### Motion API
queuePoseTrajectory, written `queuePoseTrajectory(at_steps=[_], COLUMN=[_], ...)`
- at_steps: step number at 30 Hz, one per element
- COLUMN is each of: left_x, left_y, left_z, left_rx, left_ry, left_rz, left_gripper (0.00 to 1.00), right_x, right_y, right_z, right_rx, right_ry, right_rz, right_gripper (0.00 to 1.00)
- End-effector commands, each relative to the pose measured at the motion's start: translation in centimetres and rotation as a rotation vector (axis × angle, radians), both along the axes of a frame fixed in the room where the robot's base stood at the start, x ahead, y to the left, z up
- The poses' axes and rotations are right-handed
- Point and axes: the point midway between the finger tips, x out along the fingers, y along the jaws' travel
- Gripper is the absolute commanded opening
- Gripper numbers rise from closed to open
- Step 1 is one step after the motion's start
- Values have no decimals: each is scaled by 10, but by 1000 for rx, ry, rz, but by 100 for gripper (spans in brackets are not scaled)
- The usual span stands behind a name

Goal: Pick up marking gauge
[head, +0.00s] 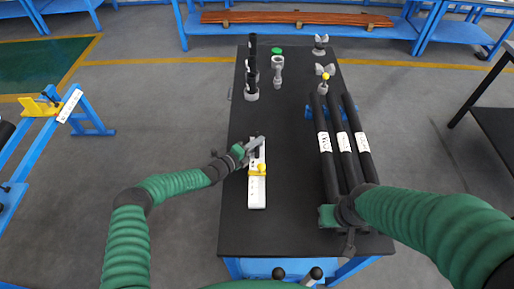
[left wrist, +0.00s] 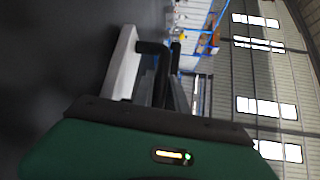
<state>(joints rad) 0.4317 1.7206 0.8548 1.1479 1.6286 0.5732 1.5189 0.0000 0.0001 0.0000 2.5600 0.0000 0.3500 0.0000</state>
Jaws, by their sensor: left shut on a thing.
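The marking gauge (head: 257,190) is a long white bar with a yellow slider, at the left-middle of the black table in the head view. My left gripper (head: 256,146) is at its far end, with its jaws shut on it. The white bar (left wrist: 122,65) also shows in the left wrist view, beside the dark fingers (left wrist: 160,75). Whether the bar touches the table is hard to tell. My right gripper (head: 348,243) points toward the table's near right edge, by the black tubes; its fingers are too small to read.
Three black labelled tubes (head: 343,145) lie side by side on the right of the black table (head: 290,215). Dark cylinders (head: 251,70), grey fittings (head: 278,70) and a green cap (head: 277,50) stand at the far end. The table's near middle is clear.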

Motion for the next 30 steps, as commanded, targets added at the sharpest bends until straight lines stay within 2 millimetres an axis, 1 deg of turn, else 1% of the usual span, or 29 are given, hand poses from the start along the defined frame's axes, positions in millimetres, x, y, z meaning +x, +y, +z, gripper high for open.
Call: queuePoseTrajectory(at_steps=[1,5,6,8,11,18,21,25,30], left_x=[1,1,-7,-18,-40,-109,-132,-150,-159], left_y=[1,1,1,2,1,0,0,0,0], left_z=[9,29,29,30,34,40,42,42,42], left_rx=[-3,-4,-7,-8,-8,-9,-7,-6,-4], left_ry=[-5,-6,0,-1,0,0,-3,-5,-5], left_rz=[1,1,2,3,2,3,2,2,3], left_gripper=[0,0,0,0,0,0,0,0,0], right_x=[0,0,0,0,0,0,0,0,0], right_y=[0,0,0,0,0,0,0,0,0], right_z=[0,-2,3,6,12,23,24,25,25], right_rx=[0,0,0,0,0,0,0,0,0], right_ry=[0,0,0,0,0,0,0,0,0], right_rz=[0,0,0,0,0,0,0,0,0], right_gripper=[36,36,36,36,36,36,36,36,36])
